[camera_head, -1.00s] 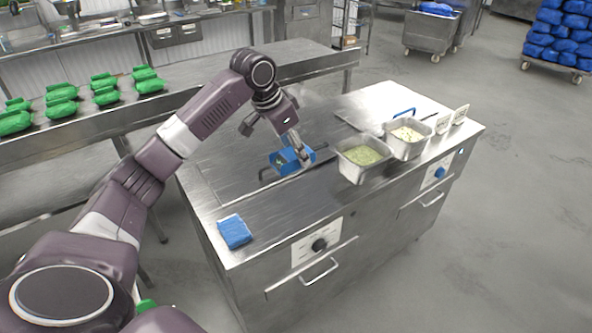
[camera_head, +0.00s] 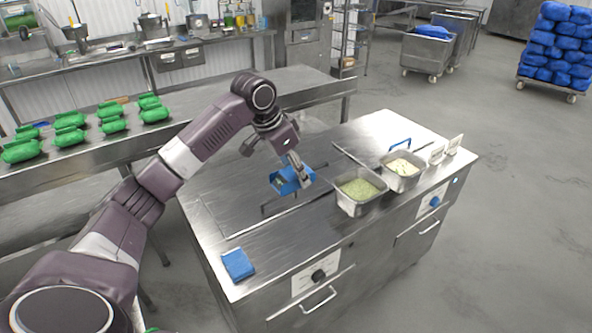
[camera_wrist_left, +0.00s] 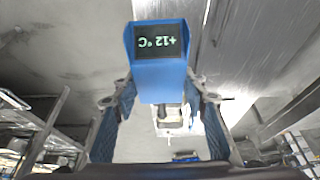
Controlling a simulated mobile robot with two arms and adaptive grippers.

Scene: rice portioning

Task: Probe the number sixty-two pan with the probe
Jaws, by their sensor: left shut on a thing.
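My left gripper (camera_head: 296,174) is shut on the blue probe (camera_head: 284,182) and holds it over the counter, left of the pans. In the left wrist view the blue probe (camera_wrist_left: 160,80) sits between the fingers, its display reading +12 °C upside down. I cannot make out the probe's tip. A steel pan with green food (camera_head: 352,208) stands right of the gripper. A second steel pan with whitish food (camera_head: 403,184) stands behind it to the right. Two small white cards (camera_head: 437,155) (camera_head: 455,145) stand beside the pans; their writing is too small to read. My right gripper is out of view.
The steel counter (camera_head: 290,240) is bare in front of the gripper. A dark bracket (camera_head: 264,208) stands below the probe. Green packs (camera_head: 68,137) lie on the table at left.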

